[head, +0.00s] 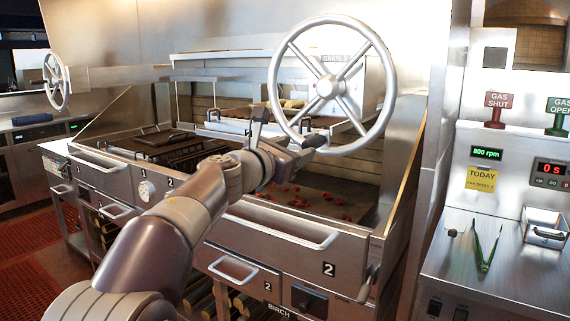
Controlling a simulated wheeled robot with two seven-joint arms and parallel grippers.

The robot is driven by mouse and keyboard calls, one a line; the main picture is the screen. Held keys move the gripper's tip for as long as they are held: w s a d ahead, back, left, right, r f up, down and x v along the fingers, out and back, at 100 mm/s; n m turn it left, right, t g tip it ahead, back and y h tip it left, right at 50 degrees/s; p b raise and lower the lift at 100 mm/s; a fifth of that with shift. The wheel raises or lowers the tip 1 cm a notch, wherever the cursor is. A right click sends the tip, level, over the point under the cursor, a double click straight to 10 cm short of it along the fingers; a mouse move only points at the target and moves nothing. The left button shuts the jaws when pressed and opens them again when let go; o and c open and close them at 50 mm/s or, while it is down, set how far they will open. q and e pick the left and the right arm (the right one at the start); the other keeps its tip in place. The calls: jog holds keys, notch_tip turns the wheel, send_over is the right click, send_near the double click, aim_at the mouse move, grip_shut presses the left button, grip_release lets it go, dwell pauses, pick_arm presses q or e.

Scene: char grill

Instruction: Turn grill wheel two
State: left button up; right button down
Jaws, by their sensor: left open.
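The large silver wheel (328,87) with a round hub and several spokes stands upright over the right-hand grill section, whose front panel is marked 2. My left gripper (290,127) is open at the wheel's lower left rim. One finger shows left of the rim and the other overlaps the rim's bottom. I cannot tell whether the rim lies between the fingers or behind them. My left arm comes up from the lower left and hides part of the grill. My right gripper is out of view.
A second, smaller-looking wheel (56,81) stands at the far left. Red pieces (327,206) lie scattered in the grill bed below my gripper. A steel counter (500,262) at right holds green tongs (487,246) and a small metal tray (545,225).

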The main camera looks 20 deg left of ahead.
pick_arm(q)
jog(key=v, duration=0.3)
jog(key=shift+s+a, duration=0.1)
jog(key=shift+s, duration=0.1)
